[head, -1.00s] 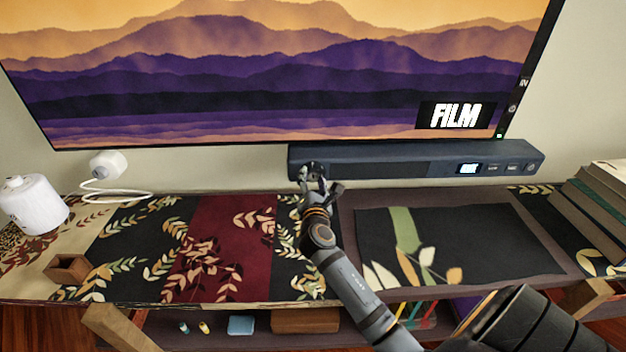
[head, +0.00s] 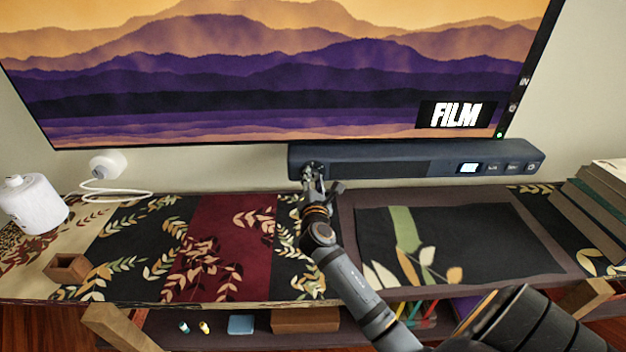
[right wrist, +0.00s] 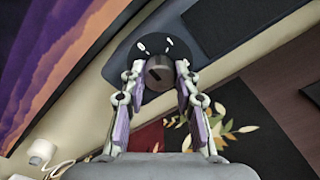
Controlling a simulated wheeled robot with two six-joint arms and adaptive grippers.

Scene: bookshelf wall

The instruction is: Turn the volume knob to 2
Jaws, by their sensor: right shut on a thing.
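The dark soundbar (head: 400,160) lies along the wall below the screen. Its round volume knob (right wrist: 159,73) is at the bar's left end, with a dark pointer mark on its face. White marks show on the dark dial around it in the right wrist view, too small to read surely. My right gripper (head: 312,176) is shut on the knob, one finger on each side; it also shows in the right wrist view (right wrist: 158,82). In the head view the gripper mostly hides the knob. The soundbar's small display (head: 468,168) is lit, but unreadable. My left gripper is not in view.
The screen (head: 280,70) shows purple hills and the word FILM. A white canister (head: 36,204) and a white plug (head: 106,165) with a cable stand at left.

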